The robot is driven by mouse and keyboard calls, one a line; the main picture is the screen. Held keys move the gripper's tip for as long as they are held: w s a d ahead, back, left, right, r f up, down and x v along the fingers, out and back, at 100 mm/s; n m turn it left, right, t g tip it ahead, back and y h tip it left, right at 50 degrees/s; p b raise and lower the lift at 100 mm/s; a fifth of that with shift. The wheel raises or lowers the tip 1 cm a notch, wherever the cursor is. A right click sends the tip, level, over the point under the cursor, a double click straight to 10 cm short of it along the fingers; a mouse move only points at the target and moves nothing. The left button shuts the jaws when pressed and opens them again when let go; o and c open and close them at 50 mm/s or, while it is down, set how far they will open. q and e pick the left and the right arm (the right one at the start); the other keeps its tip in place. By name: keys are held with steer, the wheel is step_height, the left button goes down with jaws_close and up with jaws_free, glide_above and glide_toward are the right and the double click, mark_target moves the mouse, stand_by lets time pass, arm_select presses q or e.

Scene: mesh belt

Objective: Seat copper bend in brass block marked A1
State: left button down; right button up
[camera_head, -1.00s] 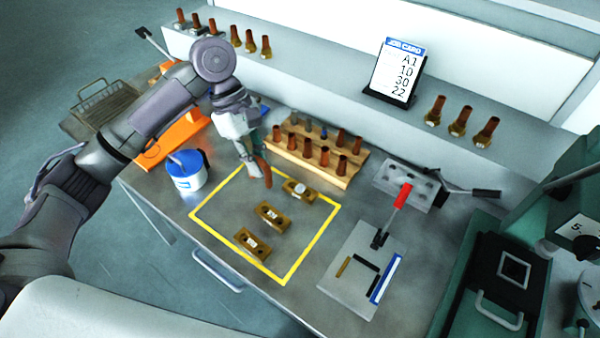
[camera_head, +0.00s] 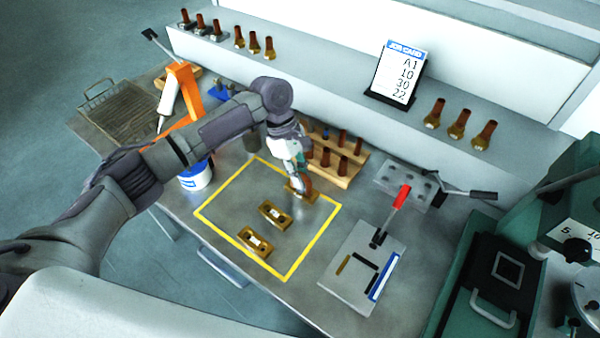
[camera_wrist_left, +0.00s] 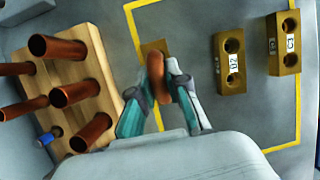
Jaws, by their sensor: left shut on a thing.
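My left gripper (camera_head: 303,178) is shut on a copper bend (camera_wrist_left: 158,80), held at the farthest brass block (camera_head: 303,195) inside the yellow outline. In the left wrist view the gripper (camera_wrist_left: 160,95) has the bend between its teal fingers, and part of that brass block (camera_wrist_left: 153,47) shows behind it. Its label is hidden, and I cannot tell whether the bend sits in a hole. Two other brass blocks lie nearer: the middle one (camera_head: 275,214) and the nearest one (camera_head: 254,241), each with two holes and a small white label. My right gripper is not in view.
A wooden rack (camera_head: 350,177) of copper tubes stands just behind the gripper. A blue-and-white tub (camera_head: 195,178) is at left. A grey fixture plate (camera_head: 350,290) with a red-handled clamp (camera_head: 402,198) is at right. A job card (camera_head: 398,72) stands on the shelf.

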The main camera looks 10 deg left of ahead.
arm_select(q)
steer(key=c, duration=1.2)
jaws_free()
steer(key=shift+o, duration=0.2)
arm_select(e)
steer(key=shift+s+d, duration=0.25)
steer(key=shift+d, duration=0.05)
arm_select(q)
steer(key=shift+r, duration=0.1)
steer(key=b+v, duration=0.1)
steer(key=v, duration=1.1)
steer(key=shift+b, duration=0.4)
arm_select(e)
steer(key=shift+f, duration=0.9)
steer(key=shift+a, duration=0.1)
